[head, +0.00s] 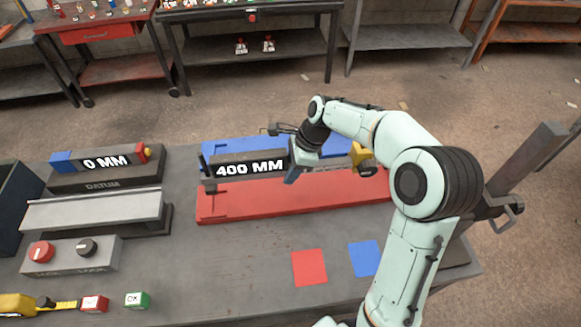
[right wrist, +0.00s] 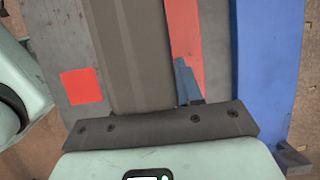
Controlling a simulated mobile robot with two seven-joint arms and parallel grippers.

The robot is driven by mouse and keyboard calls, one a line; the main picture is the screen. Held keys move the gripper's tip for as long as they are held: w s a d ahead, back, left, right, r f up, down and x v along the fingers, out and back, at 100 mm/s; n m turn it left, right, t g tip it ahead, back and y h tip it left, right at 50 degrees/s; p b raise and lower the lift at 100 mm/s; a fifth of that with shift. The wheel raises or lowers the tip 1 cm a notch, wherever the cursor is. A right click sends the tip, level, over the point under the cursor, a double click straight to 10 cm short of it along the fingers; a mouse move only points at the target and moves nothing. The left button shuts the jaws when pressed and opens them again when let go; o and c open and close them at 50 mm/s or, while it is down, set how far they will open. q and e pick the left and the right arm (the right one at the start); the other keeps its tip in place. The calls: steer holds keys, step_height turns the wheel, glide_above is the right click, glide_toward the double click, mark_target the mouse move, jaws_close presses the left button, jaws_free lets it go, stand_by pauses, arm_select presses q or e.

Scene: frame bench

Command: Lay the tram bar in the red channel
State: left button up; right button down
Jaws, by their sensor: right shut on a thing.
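The tram bar, a long dark bar marked "400 MM" (head: 249,169), lies lengthwise above the fixture with a yellow piece (head: 360,155) near its right end. My right gripper (head: 296,170) is shut on its middle from above; a blue finger shows beside it. In the right wrist view the bar (right wrist: 135,50) runs under the palm. The red channel (head: 285,200) is at the front, and the blue channel (head: 228,146) is behind. A strip of the red channel (right wrist: 186,35) shows beside the bar. I cannot tell whether the bar touches it. My left gripper is not in view.
A "0 MM" block (head: 105,163) rests on the datum stand at left. A grey plate (head: 95,209), a knob box (head: 70,255) and a tape measure (head: 20,304) are nearby. Red (head: 309,267) and blue (head: 364,258) squares mark the front. The bench centre front is clear.

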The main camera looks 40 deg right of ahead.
mark_target(286, 197)
steer(key=shift+s+f+b, duration=0.2)
steer(key=shift+f+b, duration=0.25)
steer(key=shift+f, duration=0.7)
steer(key=shift+w+f+b, duration=0.1)
steer(key=shift+f+b, duration=0.4)
steer(key=shift+f, duration=0.7)
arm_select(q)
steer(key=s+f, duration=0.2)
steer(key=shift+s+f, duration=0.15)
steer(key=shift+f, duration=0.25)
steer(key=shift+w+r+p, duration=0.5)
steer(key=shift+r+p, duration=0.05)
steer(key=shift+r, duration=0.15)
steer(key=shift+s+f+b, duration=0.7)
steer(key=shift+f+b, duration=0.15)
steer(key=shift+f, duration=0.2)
arm_select(e)
steer(key=shift+f, duration=2.1)
steer(key=c, duration=0.6)
jaws_free()
steer(key=shift+c, duration=0.2)
steer(key=shift+f, duration=0.15)
